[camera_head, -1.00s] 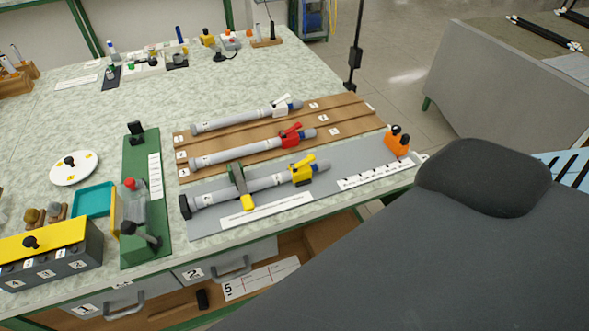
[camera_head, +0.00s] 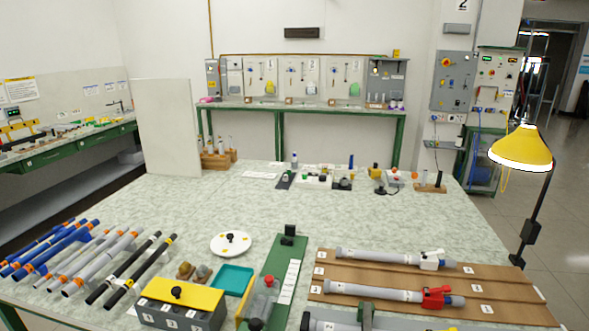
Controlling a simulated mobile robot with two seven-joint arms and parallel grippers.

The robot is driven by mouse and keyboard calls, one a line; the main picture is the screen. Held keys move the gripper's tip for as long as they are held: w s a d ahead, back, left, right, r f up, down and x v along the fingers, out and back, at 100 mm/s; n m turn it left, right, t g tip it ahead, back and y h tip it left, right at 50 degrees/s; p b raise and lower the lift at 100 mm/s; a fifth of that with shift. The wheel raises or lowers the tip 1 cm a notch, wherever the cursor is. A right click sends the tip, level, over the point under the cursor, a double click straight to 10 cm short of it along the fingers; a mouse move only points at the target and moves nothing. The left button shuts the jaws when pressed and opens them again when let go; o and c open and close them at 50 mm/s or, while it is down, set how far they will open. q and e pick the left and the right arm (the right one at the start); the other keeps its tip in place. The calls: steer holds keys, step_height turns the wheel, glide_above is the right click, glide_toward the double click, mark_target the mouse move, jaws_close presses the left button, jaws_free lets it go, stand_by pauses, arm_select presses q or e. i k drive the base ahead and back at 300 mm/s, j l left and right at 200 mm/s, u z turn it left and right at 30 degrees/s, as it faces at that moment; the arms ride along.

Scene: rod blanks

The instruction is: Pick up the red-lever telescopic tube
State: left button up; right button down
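The red-lever telescopic tube (camera_head: 370,291) is light grey with a red lever clamp (camera_head: 437,297) near its right end. It lies in the middle row of the brown grooved board (camera_head: 490,283) at the lower right. A similar tube with a white lever (camera_head: 385,257) lies in the row behind it. In front, a grey tube (camera_head: 335,325) is partly cut off by the bottom edge. Neither of my grippers is in view.
A green fixture (camera_head: 290,262) stands left of the board. Further left are a teal tray (camera_head: 232,280), a yellow-topped box (camera_head: 180,292), a white disc (camera_head: 231,243) and several blue, grey and black tubes (camera_head: 98,262). A yellow lamp (camera_head: 522,148) rises at right. The table's middle is clear.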

mark_target(436, 301)
steer(key=l, duration=0.45)
steer(key=k+l, duration=0.15)
steer(key=l, duration=0.3)
steer(key=l+u, duration=0.1)
steer(key=l, duration=0.35)
steer(key=k, duration=0.1)
